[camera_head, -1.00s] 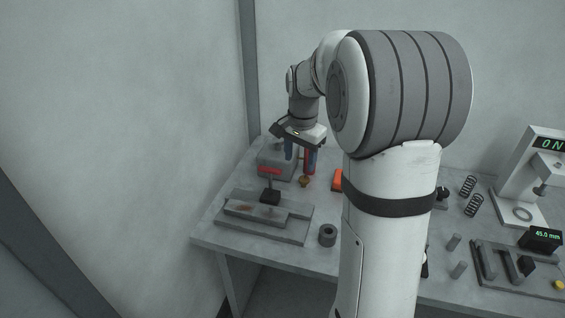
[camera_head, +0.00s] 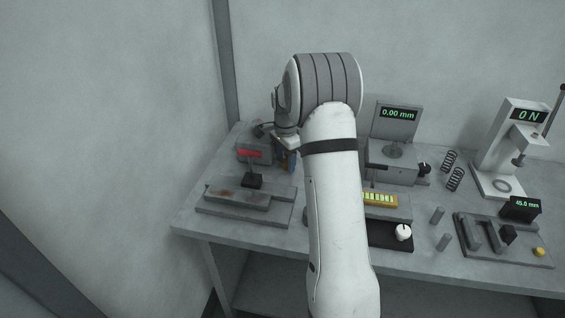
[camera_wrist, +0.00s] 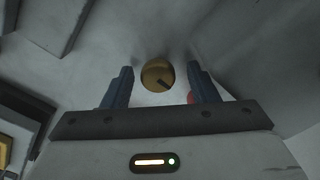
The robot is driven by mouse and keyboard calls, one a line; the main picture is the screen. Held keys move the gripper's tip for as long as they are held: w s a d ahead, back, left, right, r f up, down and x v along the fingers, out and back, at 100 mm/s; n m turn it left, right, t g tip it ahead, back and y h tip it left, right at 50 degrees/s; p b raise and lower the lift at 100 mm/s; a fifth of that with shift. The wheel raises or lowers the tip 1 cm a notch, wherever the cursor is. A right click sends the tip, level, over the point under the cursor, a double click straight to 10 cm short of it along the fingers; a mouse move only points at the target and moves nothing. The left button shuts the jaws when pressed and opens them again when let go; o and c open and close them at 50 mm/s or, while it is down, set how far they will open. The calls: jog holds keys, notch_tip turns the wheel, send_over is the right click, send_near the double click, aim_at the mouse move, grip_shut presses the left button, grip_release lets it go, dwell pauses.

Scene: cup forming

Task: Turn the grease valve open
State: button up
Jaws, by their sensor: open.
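A round brass knob with a dark pointer mark, which looks like the grease valve (camera_wrist: 157,75), shows in the wrist view. It lies between and a little beyond the tips of my gripper (camera_wrist: 160,78). The blue fingers are apart, with a gap on each side of the knob. In the head view my gripper (camera_head: 284,160) is low over the back left of the bench, beside a grey box with a red display (camera_head: 255,152). My arm hides most of that spot, so I cannot make out the knob there.
A grey plate fixture (camera_head: 245,208) lies in front of the box. A gauge reading 0.00 mm (camera_head: 397,115), springs (camera_head: 455,178), a press (camera_head: 500,150) and a black base with a white knob (camera_head: 403,232) stand to the right.

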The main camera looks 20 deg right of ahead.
jog(key=shift+f, duration=0.4)
jog(key=shift+c, duration=0.4)
